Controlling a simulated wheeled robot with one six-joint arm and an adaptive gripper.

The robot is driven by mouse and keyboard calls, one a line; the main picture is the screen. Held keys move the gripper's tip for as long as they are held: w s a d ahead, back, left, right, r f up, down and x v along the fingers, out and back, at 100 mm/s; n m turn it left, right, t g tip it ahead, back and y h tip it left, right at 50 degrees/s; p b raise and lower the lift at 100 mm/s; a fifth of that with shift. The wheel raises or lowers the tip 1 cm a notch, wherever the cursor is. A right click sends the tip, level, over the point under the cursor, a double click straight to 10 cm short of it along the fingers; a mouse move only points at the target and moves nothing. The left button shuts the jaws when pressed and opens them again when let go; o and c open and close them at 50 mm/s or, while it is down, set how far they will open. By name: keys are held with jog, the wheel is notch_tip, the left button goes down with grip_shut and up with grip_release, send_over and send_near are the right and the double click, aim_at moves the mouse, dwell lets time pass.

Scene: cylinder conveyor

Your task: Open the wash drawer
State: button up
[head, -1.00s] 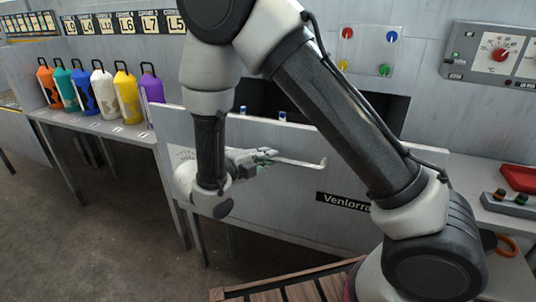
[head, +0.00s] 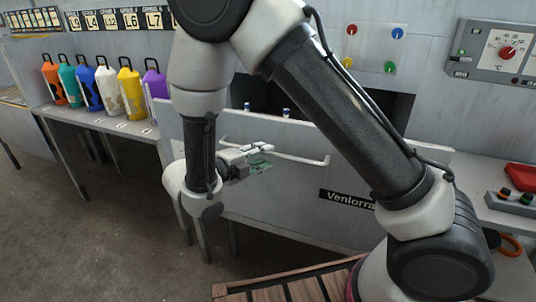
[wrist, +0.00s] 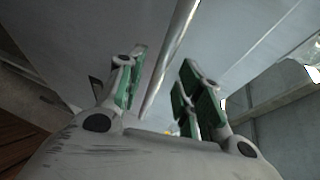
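The wash drawer has a wide pale front panel (head: 290,195) with a dark label reading "Venlorra" (head: 346,199). A thin pale bar handle (head: 310,160) runs across its upper part. My gripper (head: 262,162) is at the left half of the handle, just below and in front of it in the head view. In the wrist view my gripper (wrist: 160,85) is open, with green-padded fingers apart. The handle bar (wrist: 172,50) shows between the fingers in that view. I cannot tell whether either finger touches it. My forearm hides part of the panel.
A dark opening (head: 265,98) lies behind the panel, with small cans (head: 285,112) showing above its edge. Several coloured bottles (head: 105,92) stand on a side table at left. A control panel (head: 495,50) is on the wall at right. Open floor (head: 90,240) lies at left.

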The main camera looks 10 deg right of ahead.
jog(key=v, duration=0.8)
jog(key=shift+s+a, duration=0.2)
jog(key=shift+a, duration=0.05)
jog(key=shift+r, duration=0.1)
jog(key=s+d+m+g+y, duration=0.2)
jog(key=s+d+m+g, duration=0.3)
jog(key=m, duration=0.7)
jog(key=s+d+m+g+y, duration=0.35)
jog(key=d+m, duration=0.25)
jog(key=m, duration=0.5)
jog(key=s+d+r+m+t+y, duration=0.2)
jog(key=s+d+r+m+y, duration=0.2)
jog(key=d+r+m, duration=0.4)
jog(key=s+d+r+m+t+y, duration=0.2)
jog(key=s+d+r+m+y, duration=0.2)
jog(key=d+r+m, duration=0.4)
jog(key=d+m, duration=0.3)
jog(key=m, duration=0.1)
jog(key=shift+s+d, duration=0.4)
